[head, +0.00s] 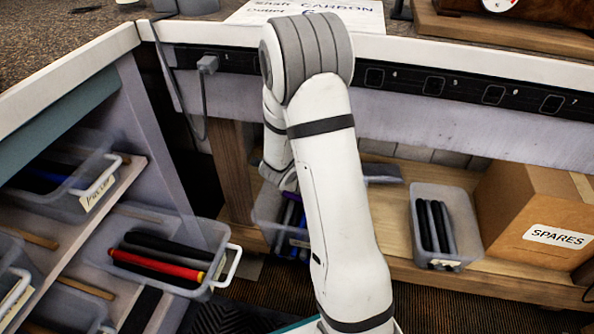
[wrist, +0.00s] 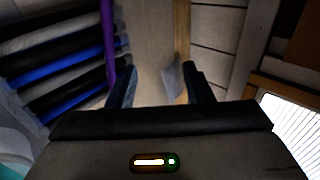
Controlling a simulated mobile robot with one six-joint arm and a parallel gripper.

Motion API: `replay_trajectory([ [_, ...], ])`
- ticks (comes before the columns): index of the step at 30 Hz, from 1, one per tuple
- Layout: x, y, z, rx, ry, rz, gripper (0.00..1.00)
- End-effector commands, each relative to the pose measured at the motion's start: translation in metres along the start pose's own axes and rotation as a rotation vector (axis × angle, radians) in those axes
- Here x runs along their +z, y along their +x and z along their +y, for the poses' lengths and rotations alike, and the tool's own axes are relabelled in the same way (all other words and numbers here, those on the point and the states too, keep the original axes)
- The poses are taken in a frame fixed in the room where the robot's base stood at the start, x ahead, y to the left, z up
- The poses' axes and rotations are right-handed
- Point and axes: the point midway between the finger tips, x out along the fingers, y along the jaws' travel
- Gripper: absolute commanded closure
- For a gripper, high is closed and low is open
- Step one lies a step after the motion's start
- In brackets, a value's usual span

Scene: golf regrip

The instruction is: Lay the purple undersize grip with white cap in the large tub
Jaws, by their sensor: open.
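In the wrist view my gripper (wrist: 160,85) is open, with nothing seen between its two dark fingers. A purple grip (wrist: 108,35) runs lengthwise just outside the left finger, across the ends of several black, grey and blue grips (wrist: 55,70). I cannot make out a white cap. In the head view a purple grip (head: 292,206) shows in a clear tub (head: 262,218) under the bench, partly behind my arm. My gripper's fingers are hidden there. I cannot tell which tub is the large one.
A clear tub with a white handle (head: 230,267) holds black and red-yellow grips on the left shelf. Another tub (head: 455,192) with dark grips stands right, beside a SPARES box (head: 530,215). The bench edge (head: 480,65) overhangs the lower shelf. A tub (head: 75,165) sits upper left.

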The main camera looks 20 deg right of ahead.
Motion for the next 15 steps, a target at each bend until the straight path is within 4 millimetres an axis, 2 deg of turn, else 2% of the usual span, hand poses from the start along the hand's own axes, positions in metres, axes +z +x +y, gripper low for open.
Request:
replay_trajectory([
  [4,0.0,-0.002,0.0,0.0,0.0,0.0,0.54],
  [7,0.0,-0.011,-0.002,0.0,0.0,-0.001,0.54],
  [15,0.0,-0.058,-0.003,-0.001,0.0,-0.001,0.54],
])
